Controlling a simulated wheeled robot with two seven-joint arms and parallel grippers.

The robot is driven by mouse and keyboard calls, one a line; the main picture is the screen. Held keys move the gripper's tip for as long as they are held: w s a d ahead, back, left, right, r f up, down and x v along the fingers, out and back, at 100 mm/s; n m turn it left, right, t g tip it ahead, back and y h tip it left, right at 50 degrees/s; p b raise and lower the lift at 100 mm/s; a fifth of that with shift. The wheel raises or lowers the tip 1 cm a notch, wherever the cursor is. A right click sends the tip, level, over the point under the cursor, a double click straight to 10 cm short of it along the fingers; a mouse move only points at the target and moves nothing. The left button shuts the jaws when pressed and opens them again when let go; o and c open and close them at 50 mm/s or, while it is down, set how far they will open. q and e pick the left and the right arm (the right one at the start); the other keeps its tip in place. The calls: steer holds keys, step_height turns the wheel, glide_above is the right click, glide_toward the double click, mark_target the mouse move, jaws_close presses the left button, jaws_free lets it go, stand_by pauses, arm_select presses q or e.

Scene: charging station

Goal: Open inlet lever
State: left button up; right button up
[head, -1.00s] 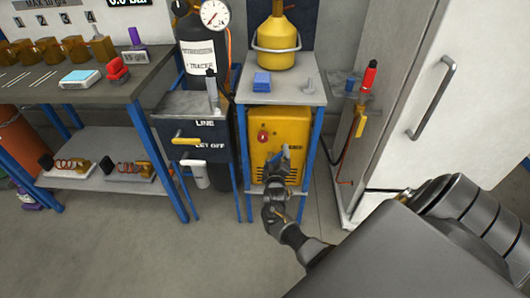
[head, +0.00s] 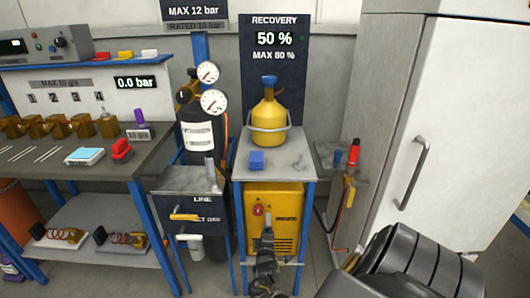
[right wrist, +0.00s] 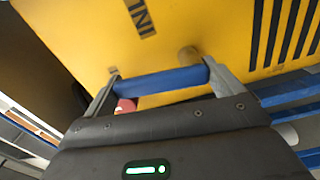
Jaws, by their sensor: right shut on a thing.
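The yellow machine (head: 284,206) stands on the lower part of the small blue-framed stand. My right gripper (head: 267,236) is in front of its face, beside the red button (head: 258,210). In the right wrist view, my right gripper (right wrist: 160,86) is shut on the blue inlet lever (right wrist: 165,82), which lies crosswise between the two fingers. A partly visible "INL" label (right wrist: 140,15) is on the yellow face (right wrist: 210,25) above the lever. In the head view the gripper hides most of the lever. My left gripper is not in view.
A line box with a yellow handle (head: 186,216) is to the left. A white cabinet (head: 455,120) is on the right. A workbench (head: 75,165) with fittings is at far left.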

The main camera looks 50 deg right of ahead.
stand_by(0.4)
steer(key=o, duration=1.1)
steer(key=shift+c, duration=0.2)
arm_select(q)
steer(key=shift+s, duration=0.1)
arm_select(e)
steer(key=shift+a, duration=0.15)
